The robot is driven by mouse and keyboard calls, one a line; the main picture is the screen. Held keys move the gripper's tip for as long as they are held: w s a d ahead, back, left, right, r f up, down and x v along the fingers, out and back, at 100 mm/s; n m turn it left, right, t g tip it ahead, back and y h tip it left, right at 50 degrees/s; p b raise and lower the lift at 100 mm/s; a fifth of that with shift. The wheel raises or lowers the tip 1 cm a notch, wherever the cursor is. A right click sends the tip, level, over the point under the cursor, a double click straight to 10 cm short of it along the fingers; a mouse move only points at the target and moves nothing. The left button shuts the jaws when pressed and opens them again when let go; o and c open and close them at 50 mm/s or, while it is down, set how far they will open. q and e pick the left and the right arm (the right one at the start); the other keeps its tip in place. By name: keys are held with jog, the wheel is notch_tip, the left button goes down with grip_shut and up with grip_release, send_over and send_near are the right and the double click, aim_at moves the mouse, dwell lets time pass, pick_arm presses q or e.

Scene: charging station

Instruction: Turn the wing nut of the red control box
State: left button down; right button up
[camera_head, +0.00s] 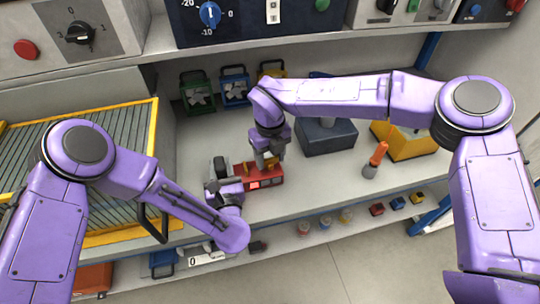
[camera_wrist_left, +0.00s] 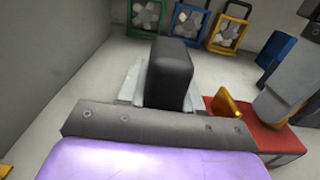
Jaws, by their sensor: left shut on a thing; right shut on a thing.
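The red control box (camera_head: 266,183) stands on the shelf, below and between my arms. A yellow piece that looks like a wing of its wing nut (camera_head: 243,170) shows on its top and also in the left wrist view (camera_wrist_left: 228,105). My right gripper (camera_head: 267,160) comes down from above and is shut on the wing nut; its fingers hide the middle of it.
Green (camera_head: 197,92), blue (camera_head: 234,86) and yellow (camera_head: 271,69) framed fans stand at the back. A dark blue block (camera_head: 326,138), an orange-handled tool (camera_head: 376,160) and a yellow box (camera_head: 410,143) are to the right. A yellow-framed rack (camera_head: 125,115) is left. Shelf between box and tool is clear.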

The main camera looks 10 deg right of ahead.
aim_at(270, 158)
jog(key=shift+m, duration=0.8)
jog(key=o, duration=1.1)
jog(key=shift+c, duration=0.2)
notch_tip(270, 158, up, 12)
